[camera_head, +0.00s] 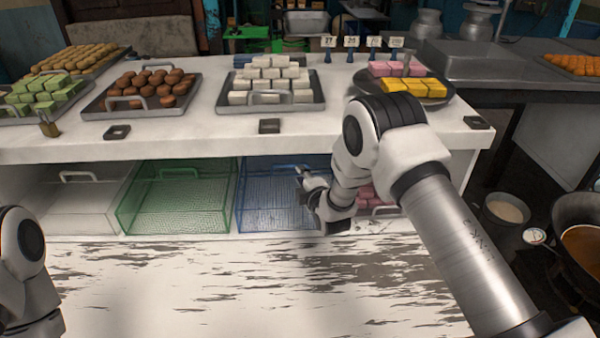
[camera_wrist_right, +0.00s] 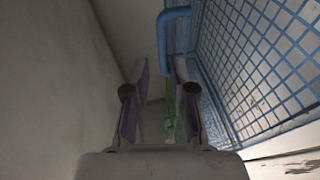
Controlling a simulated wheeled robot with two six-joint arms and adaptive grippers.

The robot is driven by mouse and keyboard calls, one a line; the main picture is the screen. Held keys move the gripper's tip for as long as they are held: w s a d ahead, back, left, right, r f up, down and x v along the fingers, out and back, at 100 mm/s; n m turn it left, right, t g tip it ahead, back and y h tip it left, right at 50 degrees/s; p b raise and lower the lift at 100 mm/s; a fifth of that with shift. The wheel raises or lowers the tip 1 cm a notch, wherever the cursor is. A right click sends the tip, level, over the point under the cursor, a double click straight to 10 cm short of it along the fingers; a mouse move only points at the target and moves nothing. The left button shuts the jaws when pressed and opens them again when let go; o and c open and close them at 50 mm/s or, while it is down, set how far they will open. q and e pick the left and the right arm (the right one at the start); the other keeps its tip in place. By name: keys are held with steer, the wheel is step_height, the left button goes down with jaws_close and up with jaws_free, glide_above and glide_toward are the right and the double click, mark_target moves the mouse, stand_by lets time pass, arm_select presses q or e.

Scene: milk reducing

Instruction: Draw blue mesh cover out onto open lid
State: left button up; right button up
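The blue mesh cover (camera_head: 263,200) stands in the lower shelf opening, right of the green mesh cover. My right arm hides part of its right side. In the right wrist view its wire mesh (camera_wrist_right: 265,60) fills the upper right, and its blue handle (camera_wrist_right: 174,28) is just ahead of the fingertips. My right gripper (camera_wrist_right: 156,82) is open, with a gap between its fingers; I cannot tell whether it touches the handle. The open lid, a worn white board (camera_head: 180,285), lies flat before the shelf. My left arm shows at the lower left, its gripper out of view.
The green mesh cover (camera_head: 175,203) and a clear cover (camera_head: 80,203) stand left of the blue one. Pink sweets (camera_head: 375,197) are at the right. The counter (camera_head: 205,137) overhangs the opening and bears trays of sweets. The board in front is bare.

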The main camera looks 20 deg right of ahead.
mark_target(294, 165)
steer(key=w, duration=0.2)
steer(key=w+f, duration=0.1)
steer(key=w, duration=0.2)
steer(key=w+f+p, duration=0.1)
steer(key=w, duration=0.2)
steer(key=shift+w, duration=0.1)
jaws_close()
